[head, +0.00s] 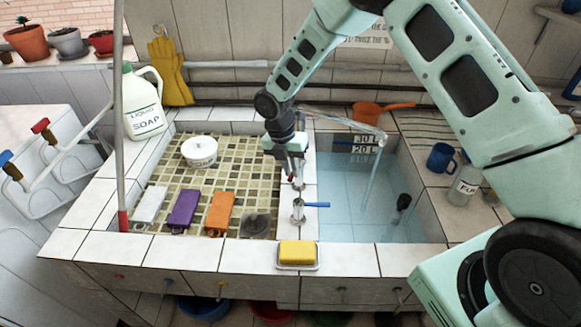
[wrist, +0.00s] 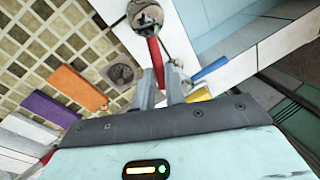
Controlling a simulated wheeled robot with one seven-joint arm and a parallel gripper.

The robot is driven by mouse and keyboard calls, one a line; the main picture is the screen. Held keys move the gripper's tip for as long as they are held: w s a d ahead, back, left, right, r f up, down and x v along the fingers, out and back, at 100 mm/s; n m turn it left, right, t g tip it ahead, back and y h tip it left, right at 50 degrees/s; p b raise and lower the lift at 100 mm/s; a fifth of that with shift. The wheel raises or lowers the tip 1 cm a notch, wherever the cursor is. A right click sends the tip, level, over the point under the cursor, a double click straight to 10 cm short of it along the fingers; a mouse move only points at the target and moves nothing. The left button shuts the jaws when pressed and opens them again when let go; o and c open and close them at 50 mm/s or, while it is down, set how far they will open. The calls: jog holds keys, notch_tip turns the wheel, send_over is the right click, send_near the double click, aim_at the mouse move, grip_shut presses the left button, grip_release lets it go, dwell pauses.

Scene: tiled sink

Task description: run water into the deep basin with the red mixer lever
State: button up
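The red mixer lever (wrist: 155,58) runs from a round metal valve (wrist: 145,15) down between the two fingers of my gripper (wrist: 160,85) in the wrist view. The fingers stand a little apart around the lever; I cannot tell whether they press on it. In the head view my gripper (head: 291,165) is over the divider left of the deep basin (head: 425,215), and the lever is mostly hidden. A water stream (head: 371,165) falls from the spout (head: 345,122) into the basin, which holds clear bluish water (head: 345,195). A depth marking shows on its far wall.
A blue lever (head: 317,204) sits on a metal valve nearer the front, close to my gripper. A yellow sponge (head: 297,252) lies on the front rim. The shallow tiled basin (head: 180,170) holds a white bowl (head: 199,151) and coloured blocks.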

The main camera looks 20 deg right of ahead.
jog(key=o, duration=0.4)
jog(key=shift+r, duration=0.1)
jog(key=r+b, duration=0.1)
jog(key=r, duration=0.4)
jog(key=w+a+r+b, duration=0.1)
jog(key=r, duration=0.5)
jog(key=w+a+r+b, duration=0.1)
jog(key=r, duration=0.5)
jog(key=shift+w+a+b, duration=0.1)
jog(key=shift+a+b, duration=0.15)
jog(key=shift+b, duration=0.1)
